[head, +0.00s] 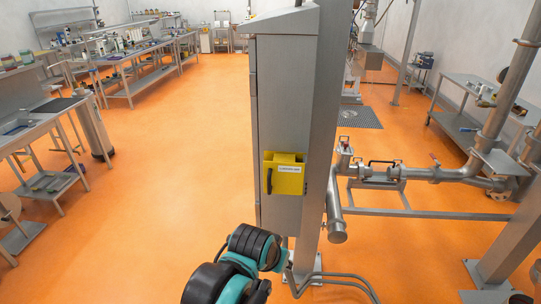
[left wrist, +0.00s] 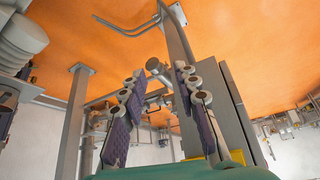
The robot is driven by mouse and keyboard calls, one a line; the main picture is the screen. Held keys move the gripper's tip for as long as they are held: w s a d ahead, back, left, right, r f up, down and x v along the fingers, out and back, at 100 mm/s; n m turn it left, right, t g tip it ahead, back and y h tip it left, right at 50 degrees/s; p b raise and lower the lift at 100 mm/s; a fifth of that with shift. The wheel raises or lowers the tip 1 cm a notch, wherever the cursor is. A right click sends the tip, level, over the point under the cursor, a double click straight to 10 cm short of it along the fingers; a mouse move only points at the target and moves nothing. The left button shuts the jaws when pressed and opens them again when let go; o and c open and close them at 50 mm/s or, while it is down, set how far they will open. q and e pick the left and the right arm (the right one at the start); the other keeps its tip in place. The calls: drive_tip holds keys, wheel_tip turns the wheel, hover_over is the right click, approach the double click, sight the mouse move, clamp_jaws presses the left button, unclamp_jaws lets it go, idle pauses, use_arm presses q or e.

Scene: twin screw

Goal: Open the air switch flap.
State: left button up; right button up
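A yellow air switch box (head: 284,173) with a white label and a dark handle at its left side is mounted on the narrow face of a tall grey cabinet (head: 285,100). Its front flap looks closed, though the top edge is hard to read. My left arm shows at the bottom of the head view, below the box; its fingers cannot be made out there. In the left wrist view, which is upside down, my left gripper (left wrist: 160,80) has its two padded fingers apart with nothing between them. A small yellow patch (left wrist: 216,154) shows by the right finger's base. My right gripper is not in view.
A grey post stands right beside the cabinet, with a metal pipe (head: 335,205) and valves (head: 400,172) to its right. Thin tubes (head: 340,276) run near the floor by my arm. Open orange floor (head: 190,150) lies left of the cabinet; workbenches stand farther left.

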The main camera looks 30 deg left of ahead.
use_arm(q)
wheel_tip(320, 180, up, 21)
drive_tip(key=n+g+p, duration=0.1)
drive_tip(key=g+p, duration=0.1)
drive_tip(key=p, duration=1.5)
hover_over(268, 179)
drive_tip(key=s+d, duration=0.1)
drive_tip(key=s, duration=0.2)
drive_tip(key=shift+w+a+r+p, duration=0.25)
drive_tip(key=shift+w+a+p, duration=0.05)
drive_tip(key=shift+w+p, duration=0.1)
drive_tip(key=x, duration=0.7)
drive_tip(key=shift+w+a+f, duration=0.15)
drive_tip(key=shift+w+f, duration=0.05)
drive_tip(key=shift+f, duration=0.1)
clamp_jaws()
